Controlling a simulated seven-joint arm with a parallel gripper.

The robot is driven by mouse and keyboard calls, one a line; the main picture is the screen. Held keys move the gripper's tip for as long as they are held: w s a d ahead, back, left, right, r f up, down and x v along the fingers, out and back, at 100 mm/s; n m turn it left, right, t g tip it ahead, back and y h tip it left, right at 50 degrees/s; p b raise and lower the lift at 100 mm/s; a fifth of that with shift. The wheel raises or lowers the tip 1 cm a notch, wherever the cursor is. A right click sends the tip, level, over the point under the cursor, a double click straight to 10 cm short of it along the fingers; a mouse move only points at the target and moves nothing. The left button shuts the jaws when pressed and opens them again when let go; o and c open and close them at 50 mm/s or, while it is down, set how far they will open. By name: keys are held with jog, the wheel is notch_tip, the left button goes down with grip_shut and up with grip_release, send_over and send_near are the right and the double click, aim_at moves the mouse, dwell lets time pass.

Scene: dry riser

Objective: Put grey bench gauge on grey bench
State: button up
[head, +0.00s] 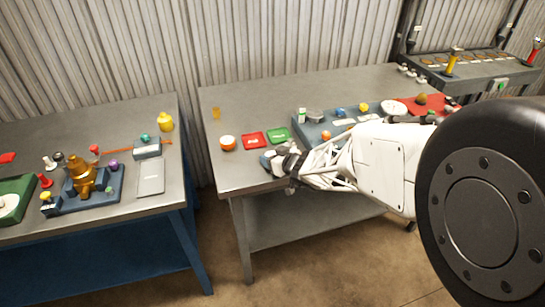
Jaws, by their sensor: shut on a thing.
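The grey bench (240,102) stands in the middle and right, with a bare metal top. My gripper (268,162) is at its front left edge, seen from behind and small. It is shut on a small blue-grey thing, mostly hidden by the fingers; I cannot tell whether this is the gauge. A white round disc (393,108), perhaps a dial, lies farther right on the bench, beyond my arm. Another white round face (8,204) is in a green block on the left bench.
Near my gripper are an orange-topped round thing (228,142), a red tray (254,139) and a green tray (278,135). A blue-grey block (312,132) with small parts lies to the right. The left bench (110,112) holds a brass valve (80,178). The grey bench's back left is mostly clear.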

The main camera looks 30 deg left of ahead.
jog(key=shift+f, duration=0.15)
jog(key=o, duration=1.1)
jog(key=shift+c, duration=0.2)
jog(key=shift+d+r, duration=0.2)
jog(key=shift+r, duration=0.05)
jog(key=shift+v, duration=1.6)
jog(key=v, duration=0.8)
jog(key=shift+d, duration=0.15)
jog(key=shift+s+r, duration=0.1)
